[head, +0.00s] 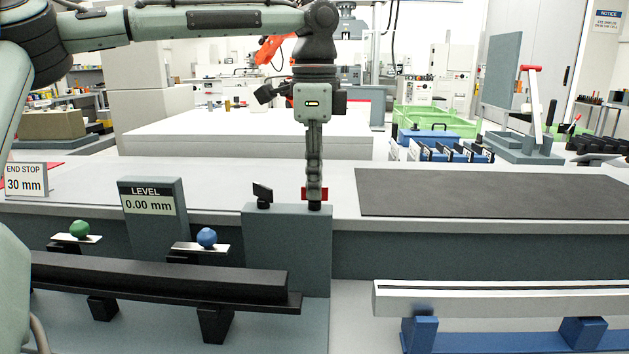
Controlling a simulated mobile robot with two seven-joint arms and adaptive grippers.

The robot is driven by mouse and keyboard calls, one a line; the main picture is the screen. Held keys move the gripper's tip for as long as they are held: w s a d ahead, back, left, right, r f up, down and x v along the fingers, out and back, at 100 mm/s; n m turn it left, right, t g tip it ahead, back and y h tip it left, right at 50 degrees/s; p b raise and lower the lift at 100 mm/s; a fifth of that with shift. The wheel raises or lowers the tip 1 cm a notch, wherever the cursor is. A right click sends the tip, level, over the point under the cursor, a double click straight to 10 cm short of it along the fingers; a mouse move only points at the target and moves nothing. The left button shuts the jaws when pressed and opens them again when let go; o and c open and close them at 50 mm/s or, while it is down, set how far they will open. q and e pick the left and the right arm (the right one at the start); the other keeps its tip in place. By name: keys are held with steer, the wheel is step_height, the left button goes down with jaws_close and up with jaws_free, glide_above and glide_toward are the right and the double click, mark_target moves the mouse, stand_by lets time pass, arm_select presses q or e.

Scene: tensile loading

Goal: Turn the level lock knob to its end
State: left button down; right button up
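A grey block (286,245) stands beside the level display (152,206), which reads 0.00 mm. On its top are a black winged knob (262,195) at the left and a red-winged knob (323,194) on a black base at the right. I cannot tell from any label which is the level lock knob. My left gripper (314,190) points straight down at the red knob, and the red shows on both sides of its fingertips. The fingers line up one behind the other, so their gap is hidden. My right gripper is out of view.
An END STOP sign (26,181) reads 30 mm. Green (79,229) and blue (207,238) round knobs sit on small plates behind a black rail (150,279). A pale rail (500,300) is at the front right. A bare dark mat (480,193) lies right of the gripper.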

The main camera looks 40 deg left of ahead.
arm_select(q)
steer(key=m, duration=0.4)
steer(key=shift+m, duration=0.4)
steer(key=m, duration=0.9)
steer(key=shift+m, duration=2)
steer(key=c, duration=1.7)
jaws_free()
step_height(320, 180, up, 12)
steer(key=shift+r, duration=0.1)
